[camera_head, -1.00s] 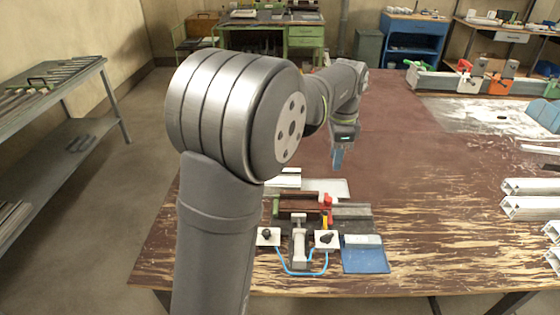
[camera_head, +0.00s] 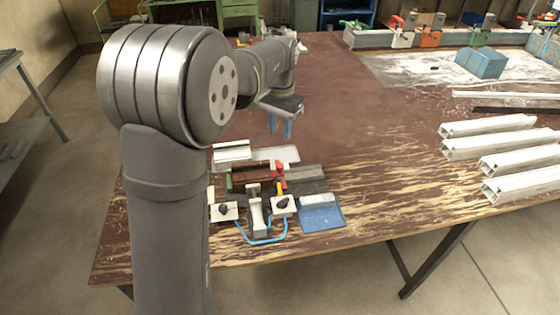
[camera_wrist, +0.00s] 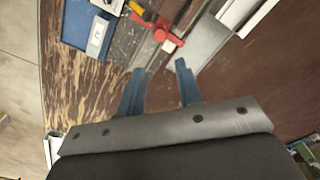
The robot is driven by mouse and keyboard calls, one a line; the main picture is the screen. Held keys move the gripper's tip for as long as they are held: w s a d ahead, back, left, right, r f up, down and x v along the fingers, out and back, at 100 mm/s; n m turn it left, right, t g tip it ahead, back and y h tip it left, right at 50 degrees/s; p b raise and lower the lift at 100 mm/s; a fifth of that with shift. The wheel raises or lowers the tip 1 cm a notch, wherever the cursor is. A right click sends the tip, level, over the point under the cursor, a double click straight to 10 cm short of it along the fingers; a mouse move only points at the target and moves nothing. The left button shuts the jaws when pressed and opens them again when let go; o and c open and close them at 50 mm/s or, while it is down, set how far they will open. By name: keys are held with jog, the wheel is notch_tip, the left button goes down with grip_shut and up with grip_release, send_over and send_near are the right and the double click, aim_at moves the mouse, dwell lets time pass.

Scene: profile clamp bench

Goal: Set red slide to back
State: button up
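The clamp fixture stands near the table's front edge in the head view, with a dark rail (camera_head: 308,180) running across it. The red slide (camera_head: 279,172) sits on this rail, right of the fixture's middle, beside a yellow part. In the wrist view the red slide (camera_wrist: 160,32) is at the top, just beyond my fingertips. My gripper (camera_head: 281,130) hangs above and behind the fixture, with two blue fingers pointing down. In the wrist view my gripper (camera_wrist: 160,72) has its fingers apart with nothing between them. It does not touch the slide.
A green part (camera_head: 229,182) is at the rail's left end. Two white blocks with dark knobs, a grey cylinder (camera_head: 256,212) and a blue hose (camera_head: 262,241) are in front. A blue tray (camera_head: 322,217) lies right. White profiles (camera_head: 490,145) lie far right. The table behind the fixture is clear.

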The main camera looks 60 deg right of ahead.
aim_at(280, 165)
notch_tip(280, 165, down, 13)
jog(key=shift+r, duration=0.15)
grip_shut()
